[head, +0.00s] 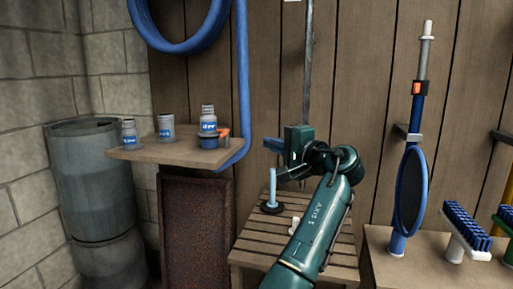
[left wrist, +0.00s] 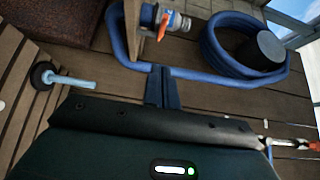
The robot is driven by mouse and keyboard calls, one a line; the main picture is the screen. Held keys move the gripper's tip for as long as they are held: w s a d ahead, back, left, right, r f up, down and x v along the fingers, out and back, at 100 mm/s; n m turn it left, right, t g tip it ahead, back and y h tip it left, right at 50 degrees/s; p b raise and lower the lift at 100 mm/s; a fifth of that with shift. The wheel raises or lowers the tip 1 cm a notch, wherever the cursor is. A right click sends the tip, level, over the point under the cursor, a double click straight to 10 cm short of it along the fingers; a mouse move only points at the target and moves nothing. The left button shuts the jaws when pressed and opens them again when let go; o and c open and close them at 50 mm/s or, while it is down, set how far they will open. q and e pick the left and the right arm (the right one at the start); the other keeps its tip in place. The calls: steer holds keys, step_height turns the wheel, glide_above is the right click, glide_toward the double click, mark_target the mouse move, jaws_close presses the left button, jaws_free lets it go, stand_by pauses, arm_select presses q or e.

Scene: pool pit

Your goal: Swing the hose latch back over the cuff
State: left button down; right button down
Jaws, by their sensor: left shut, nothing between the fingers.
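The orange latch (head: 224,132) sits at the right side of a blue cuff (head: 207,142) on the wooden shelf. The latch also shows in the left wrist view (left wrist: 165,23), angled beside the cuff (left wrist: 147,15). A blue hose (head: 243,85) runs down past the shelf's right edge and bends under it. My left gripper (head: 269,144) is right of the latch, pointing left at about shelf height, apart from it. Its fingers are together and empty, as the left wrist view (left wrist: 162,85) shows. My right gripper is out of view.
Several small labelled bottles (head: 166,127) stand on the shelf (head: 165,155). A hose coil (head: 180,45) hangs above. A slatted bench (head: 255,245) below holds a light-blue-handled tool (head: 271,190). A grey barrel (head: 95,180) stands left. Brushes (head: 462,225) are at right.

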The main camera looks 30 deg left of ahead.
arm_select(q)
glide_toward(226, 134)
steer(key=w+a, duration=0.2)
steer(key=w, duration=0.2)
steer(key=a, duration=0.1)
steer(key=s+a+b, duration=0.1)
steer(key=shift+a+f, duration=0.15)
steer(key=shift+a, duration=0.15)
steer(key=shift+s+a, duration=0.2)
steer(key=shift+a, duration=0.3)
